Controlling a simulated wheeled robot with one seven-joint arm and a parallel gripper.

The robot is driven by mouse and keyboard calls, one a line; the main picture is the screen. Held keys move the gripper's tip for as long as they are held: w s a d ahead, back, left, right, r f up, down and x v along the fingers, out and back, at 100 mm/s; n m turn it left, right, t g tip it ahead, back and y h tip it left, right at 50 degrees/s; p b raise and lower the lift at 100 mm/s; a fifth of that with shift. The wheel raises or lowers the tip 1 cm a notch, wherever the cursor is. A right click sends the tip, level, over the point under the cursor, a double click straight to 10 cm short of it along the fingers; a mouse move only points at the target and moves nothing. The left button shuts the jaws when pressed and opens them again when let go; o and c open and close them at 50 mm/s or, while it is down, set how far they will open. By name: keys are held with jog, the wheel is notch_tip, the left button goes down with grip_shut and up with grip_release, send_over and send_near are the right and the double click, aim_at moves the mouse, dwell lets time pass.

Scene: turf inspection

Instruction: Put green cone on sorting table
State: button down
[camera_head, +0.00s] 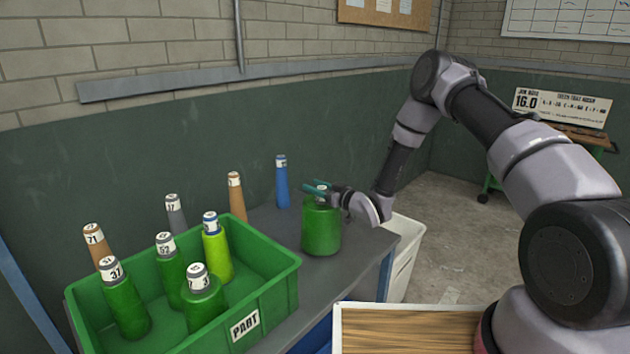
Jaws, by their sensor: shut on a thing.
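My gripper (318,188) is shut on the top of a wide green cone (321,230). The cone is upright over the right end of a grey table (270,228). I cannot tell whether its base touches the tabletop. The gripper partly hides the cone's top. Other green cones stand in a green crate on the same table: one at front left (126,306), one in the middle (171,272) and a wide one at the front (203,303). No label in view names the sorting table.
The green crate (283,289) marked PART also holds a lime cone (217,250). A blue cone (282,184), a brown cone (237,197) and a grey cone (175,215) stand behind. A white bin (407,250) and a wooden-topped surface (405,332) are to the right.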

jog(key=shift+r, duration=0.1)
jog(key=c, duration=0.8)
grip_release()
jog(key=shift+f, duration=0.2)
jog(key=o, duration=0.5)
jog(key=shift+c, duration=0.2)
jog(key=shift+r, duration=0.15)
jog(key=shift+s+d, duration=0.15)
jog(key=shift+d, duration=0.1)
jog(key=v, duration=1.1)
jog(key=shift+s, duration=0.2)
